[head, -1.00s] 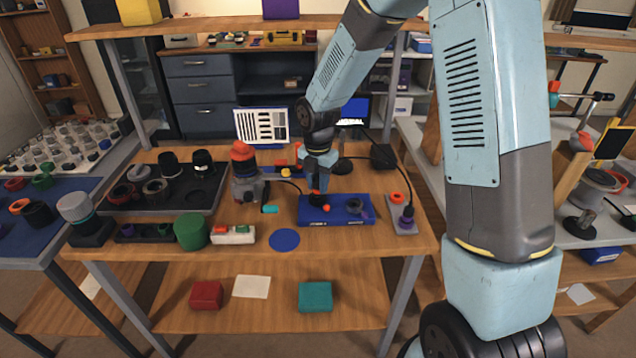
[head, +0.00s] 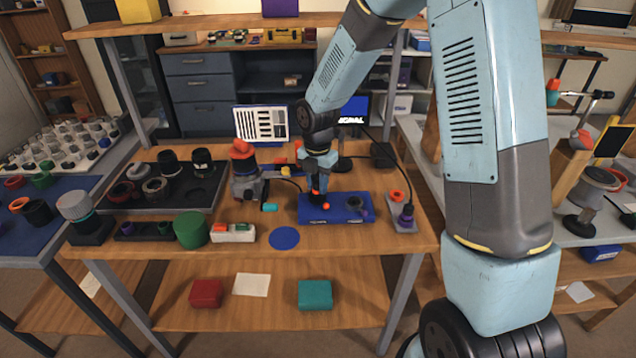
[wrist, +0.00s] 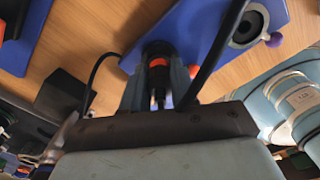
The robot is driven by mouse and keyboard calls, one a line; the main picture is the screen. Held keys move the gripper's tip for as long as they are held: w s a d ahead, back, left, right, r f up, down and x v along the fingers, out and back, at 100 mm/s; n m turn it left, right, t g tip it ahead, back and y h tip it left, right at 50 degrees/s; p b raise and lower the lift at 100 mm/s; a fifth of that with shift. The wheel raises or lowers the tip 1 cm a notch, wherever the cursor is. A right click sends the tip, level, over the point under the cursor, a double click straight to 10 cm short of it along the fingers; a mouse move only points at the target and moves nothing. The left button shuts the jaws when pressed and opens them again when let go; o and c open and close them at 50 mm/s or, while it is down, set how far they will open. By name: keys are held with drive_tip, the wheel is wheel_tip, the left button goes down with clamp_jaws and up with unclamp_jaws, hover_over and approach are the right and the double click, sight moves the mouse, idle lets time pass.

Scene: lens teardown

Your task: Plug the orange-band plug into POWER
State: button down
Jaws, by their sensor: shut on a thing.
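My gripper (wrist: 160,90) is shut on the orange-band plug (wrist: 158,63), a dark plug with an orange-red band, in the wrist view. The plug points at the blue board (wrist: 195,25), and a dark round form is around its far end; I cannot tell whether it is seated. In the head view my gripper (head: 316,188) is low over the left part of the blue board (head: 338,216), largely hiding the plug. A grey ring port (wrist: 246,27) is on the board beside the gripper. The POWER label is not legible.
A grey block (head: 403,226) to the right holds an orange ring (head: 397,195) and a purple-band plug (head: 406,212). A black cable (wrist: 100,68) runs near my gripper. A red-topped device (head: 245,175) stands left of the board. A screen (head: 352,110) stands behind.

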drive_tip(key=shift+f, duration=0.55)
idle(0.8)
drive_tip(key=c, duration=0.8)
unclamp_jaws()
drive_tip(key=shift+r, duration=6.9)
